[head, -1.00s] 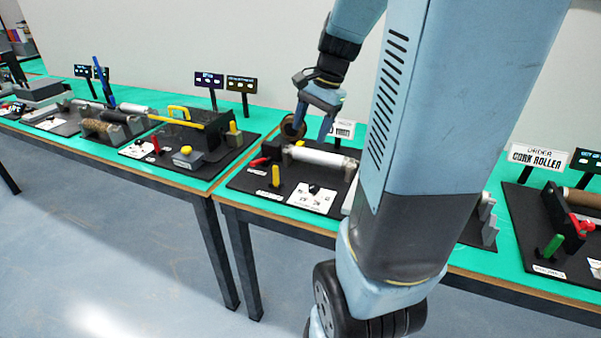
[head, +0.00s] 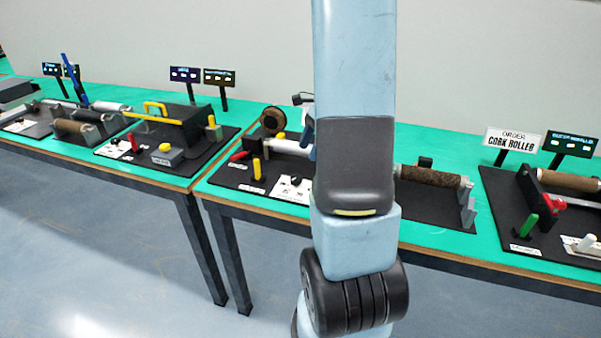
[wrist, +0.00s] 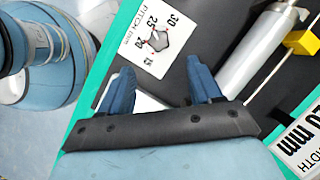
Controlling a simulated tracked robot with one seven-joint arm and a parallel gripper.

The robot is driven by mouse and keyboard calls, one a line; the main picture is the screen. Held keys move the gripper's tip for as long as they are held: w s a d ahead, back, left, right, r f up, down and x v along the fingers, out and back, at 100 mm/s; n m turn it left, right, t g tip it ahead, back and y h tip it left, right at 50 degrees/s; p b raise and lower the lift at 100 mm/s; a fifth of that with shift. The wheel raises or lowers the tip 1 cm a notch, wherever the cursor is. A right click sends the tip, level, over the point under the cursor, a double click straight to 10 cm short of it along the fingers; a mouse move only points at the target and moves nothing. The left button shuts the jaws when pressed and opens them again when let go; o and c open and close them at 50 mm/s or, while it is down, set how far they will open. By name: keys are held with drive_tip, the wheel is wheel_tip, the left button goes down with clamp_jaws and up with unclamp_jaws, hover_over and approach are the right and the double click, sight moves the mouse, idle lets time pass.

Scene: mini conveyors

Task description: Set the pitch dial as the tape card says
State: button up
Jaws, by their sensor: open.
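The pitch dial (wrist: 158,41) is a dark faceted knob on a white plate (wrist: 143,58) marked 15, 20, 25, 30 and "PITCH mm" in the wrist view. Its setting is too small to tell. In the head view the dial (head: 294,181) sits left of my arm, its plate partly covered. My gripper (wrist: 160,68) is open and empty, its blue fingers pointing toward the plate, the knob beyond the gap between them.
A pale roller (wrist: 262,45) and a yellow block (wrist: 301,42) lie right of the dial. In the head view a yellow peg (head: 257,169) and a red lever (head: 239,156) stand to its left. A cork-coloured roller (head: 432,176) is right of my arm.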

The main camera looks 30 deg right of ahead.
sight(297, 177)
drive_tip(key=x, duration=0.9)
drive_tip(key=shift+f, duration=0.15)
drive_tip(key=c, duration=1)
